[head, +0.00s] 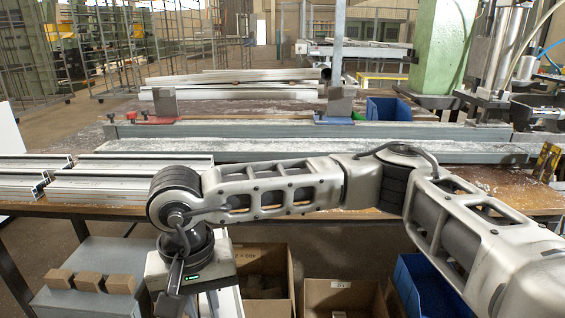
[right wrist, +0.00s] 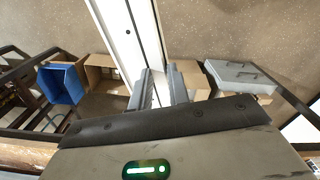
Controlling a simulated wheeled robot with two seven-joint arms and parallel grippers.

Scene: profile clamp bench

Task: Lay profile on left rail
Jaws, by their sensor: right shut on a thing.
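My right gripper (right wrist: 158,98) is shut on a pale aluminium profile (right wrist: 128,35) with a dark slot along it; the profile runs up and out of the right wrist view. In the head view the gripper housing hangs in front of the bench's front edge, its fingers are hidden, and part of the profile (head: 222,302) shows just below it. Long grey metal rails (head: 300,131) run across the bench, with a grey block above red parts (head: 165,103) at left and another above blue parts (head: 339,103) at right. I cannot tell which is the left rail. My left gripper is not in view.
Several cut profiles (head: 130,180) lie on the bench at left, and longer stock (head: 235,78) lies behind. A blue bin (head: 388,109) stands behind the rails. Below the bench are cardboard boxes (head: 262,262), a blue crate (head: 430,290) and a grey case (head: 110,262) with brown blocks.

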